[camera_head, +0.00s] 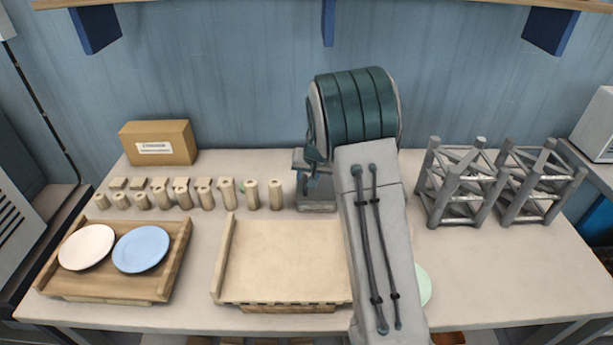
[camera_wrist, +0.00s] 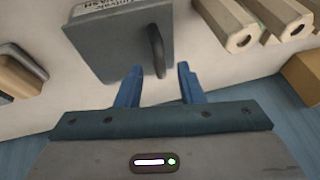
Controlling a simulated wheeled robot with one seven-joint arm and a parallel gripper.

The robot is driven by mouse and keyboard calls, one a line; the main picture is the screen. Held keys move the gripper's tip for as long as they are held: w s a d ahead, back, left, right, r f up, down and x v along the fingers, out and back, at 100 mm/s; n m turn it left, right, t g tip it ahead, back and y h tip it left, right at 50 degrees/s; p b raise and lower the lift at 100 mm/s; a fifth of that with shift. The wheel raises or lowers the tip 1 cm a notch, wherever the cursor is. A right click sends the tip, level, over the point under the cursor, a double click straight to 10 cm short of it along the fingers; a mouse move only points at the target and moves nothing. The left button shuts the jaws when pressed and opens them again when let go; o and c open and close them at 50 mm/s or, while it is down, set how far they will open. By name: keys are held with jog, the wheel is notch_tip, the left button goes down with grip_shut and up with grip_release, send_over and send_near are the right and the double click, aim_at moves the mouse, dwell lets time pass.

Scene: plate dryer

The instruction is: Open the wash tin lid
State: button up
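The wash tin (camera_wrist: 118,40) is a grey box with lettering that includes "WASH", in the upper middle of the wrist view. A dark handle (camera_wrist: 157,50) stands out from its right side in that view. My gripper (camera_wrist: 160,84) is open, with two blue fingers pointing at the tin. The handle's lower end is close to the gap between the fingertips; I cannot tell if it touches either. In the head view, the tin (camera_head: 317,206) stands on the table behind my arm, partly hidden. My gripper is over it there, mostly hidden by my arm.
Several wooden cylinders (camera_head: 252,195) stand left of the tin, with a cardboard box (camera_head: 158,142) behind. A wooden tray (camera_head: 110,284) holds a pinkish and a blue plate. An empty wooden tray (camera_head: 285,260) lies in front. Grey racks (camera_head: 462,185) stand right; a pale green plate (camera_head: 424,286) is half hidden.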

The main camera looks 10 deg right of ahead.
jog(key=shift+x, duration=0.9)
grip_shut()
